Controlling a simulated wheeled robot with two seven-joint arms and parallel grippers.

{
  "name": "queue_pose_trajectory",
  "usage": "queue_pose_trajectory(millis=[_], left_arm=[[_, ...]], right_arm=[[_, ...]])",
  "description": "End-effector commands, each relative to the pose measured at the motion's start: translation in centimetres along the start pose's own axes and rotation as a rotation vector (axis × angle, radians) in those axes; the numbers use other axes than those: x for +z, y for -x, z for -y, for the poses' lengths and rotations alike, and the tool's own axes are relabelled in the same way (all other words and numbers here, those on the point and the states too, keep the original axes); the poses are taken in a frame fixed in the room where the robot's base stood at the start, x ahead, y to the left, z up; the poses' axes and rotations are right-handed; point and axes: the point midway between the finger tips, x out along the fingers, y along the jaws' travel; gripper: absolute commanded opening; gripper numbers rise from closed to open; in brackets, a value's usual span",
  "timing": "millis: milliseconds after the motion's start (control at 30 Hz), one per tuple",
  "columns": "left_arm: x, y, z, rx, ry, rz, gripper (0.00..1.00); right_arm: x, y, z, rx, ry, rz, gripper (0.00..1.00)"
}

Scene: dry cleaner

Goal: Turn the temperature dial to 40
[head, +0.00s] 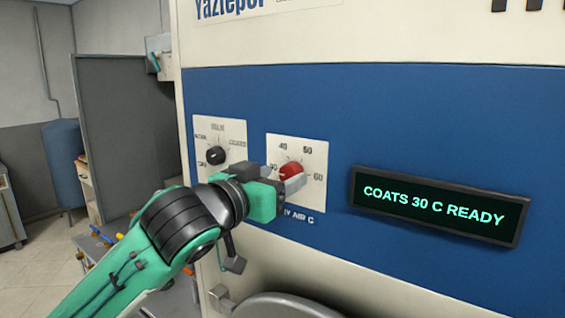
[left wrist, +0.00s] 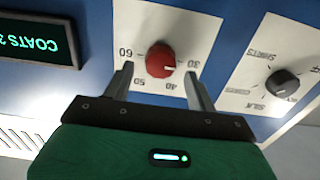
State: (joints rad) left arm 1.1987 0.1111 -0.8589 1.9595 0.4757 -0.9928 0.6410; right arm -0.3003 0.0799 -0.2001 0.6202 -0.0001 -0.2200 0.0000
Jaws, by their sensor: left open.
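The red temperature dial (head: 291,170) sits on a white plate (head: 316,190) marked 30, 40, 50 and 60. It also shows in the left wrist view (left wrist: 160,60), upside down, with its white mark toward 30. My left gripper (head: 287,182) is at the dial, partly covering the plate in the head view. In the left wrist view its two fingers (left wrist: 158,72) are open, one on each side of the dial's lower part. I cannot tell whether they touch it. The display (head: 432,206) reads "COATS 30 C READY". My right gripper is in neither view.
A black dial (head: 215,155) on its own white plate is left of the red one, close to my left wrist. A blue panel (head: 420,110) carries both dials. A rounded grey part (head: 280,306) juts out below. A grey partition (head: 120,130) stands at the left.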

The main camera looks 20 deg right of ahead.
Motion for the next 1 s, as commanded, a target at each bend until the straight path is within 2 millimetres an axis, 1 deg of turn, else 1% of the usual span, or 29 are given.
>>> queue_pose_trajectory(millis=[33, 200, 467, 500, 567, 700, 1000], left_arm=[[-0.2, -0.6, 0.0, 0.000, 0.001, 0.002, 0.57], [0.0, -1.6, 0.0, 0.000, 0.001, 0.001, 0.57], [0.1, -1.8, 0.0, 0.000, 0.000, 0.000, 0.57], [0.1, -1.8, 0.0, 0.000, 0.000, 0.000, 0.53], [0.1, -1.7, 0.0, 0.000, 0.000, 0.000, 0.42], [0.1, -1.7, 0.0, 0.000, 0.000, 0.000, 0.14], [0.1, -1.7, 0.0, -0.001, -0.028, 0.000, 0.14]], right_arm=[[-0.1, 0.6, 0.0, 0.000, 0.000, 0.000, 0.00], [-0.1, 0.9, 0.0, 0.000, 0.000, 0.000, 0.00], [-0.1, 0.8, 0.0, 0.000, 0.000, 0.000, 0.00], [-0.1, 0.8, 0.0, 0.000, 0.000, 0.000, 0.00], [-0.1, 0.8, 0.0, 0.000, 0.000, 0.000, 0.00], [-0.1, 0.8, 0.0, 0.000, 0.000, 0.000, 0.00], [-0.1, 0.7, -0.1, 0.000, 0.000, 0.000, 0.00]])
